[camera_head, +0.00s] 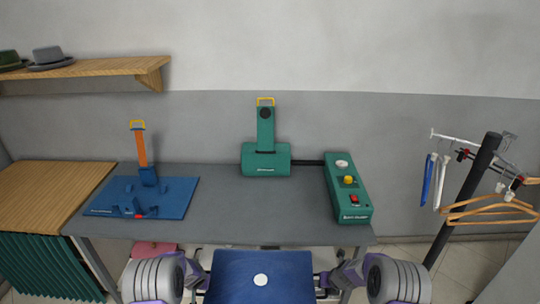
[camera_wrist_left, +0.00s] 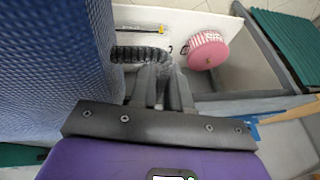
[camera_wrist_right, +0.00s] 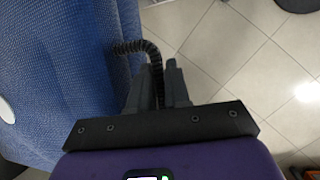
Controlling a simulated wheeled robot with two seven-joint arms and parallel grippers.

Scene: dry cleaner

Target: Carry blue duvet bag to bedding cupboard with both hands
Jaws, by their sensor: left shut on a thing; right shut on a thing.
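The blue duvet bag (camera_head: 262,280) is at the bottom centre of the head view, held up in front of me, with a white round spot on it. My left gripper (camera_head: 204,281) is at its left side and my right gripper (camera_head: 322,282) at its right side. In the left wrist view the left gripper (camera_wrist_left: 160,85) is shut on a dark ribbed handle beside the blue bag (camera_wrist_left: 50,75). In the right wrist view the right gripper (camera_wrist_right: 158,85) is shut on a similar handle of the bag (camera_wrist_right: 70,70). No bedding cupboard can be made out.
A grey table (camera_head: 230,218) stands just ahead, with a blue press board (camera_head: 145,200), a green machine (camera_head: 266,158) and a green control box (camera_head: 348,190). A wooden-topped unit (camera_head: 45,190) is left. A hanger rail (camera_head: 460,200) stands right. A pink round item (camera_wrist_left: 208,50) lies below; tiled floor (camera_wrist_right: 240,60) is clear at right.

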